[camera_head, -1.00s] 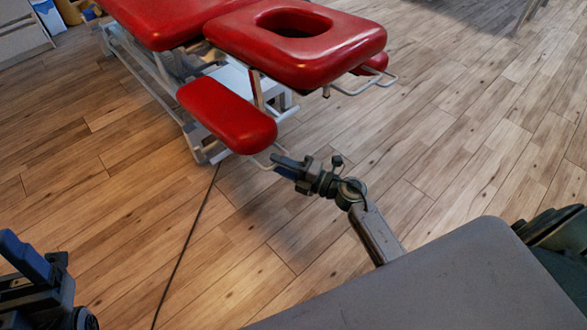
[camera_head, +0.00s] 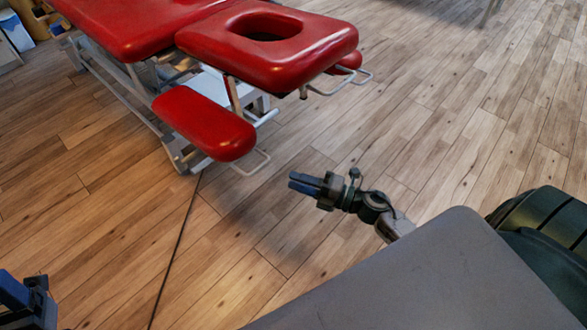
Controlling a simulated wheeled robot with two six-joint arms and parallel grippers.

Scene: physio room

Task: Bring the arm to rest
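My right gripper (camera_head: 303,184) is over the wood floor near the middle of the head view, with its blue fingers pointing left. The fingers lie close together and look shut, with nothing seen between them. The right arm's forearm runs down behind a grey panel of my own body. My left gripper (camera_head: 14,290) shows only in part at the lower left corner, cut off by the frame edge. A blue finger shows there, but its opening cannot be seen.
A red treatment table (camera_head: 335,57) with a face hole stands at the upper left. Its red armrest (camera_head: 205,125) and wire loop (camera_head: 256,166) are the parts nearest my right gripper, with a gap between. A dark cable (camera_head: 178,243) crosses the floor.

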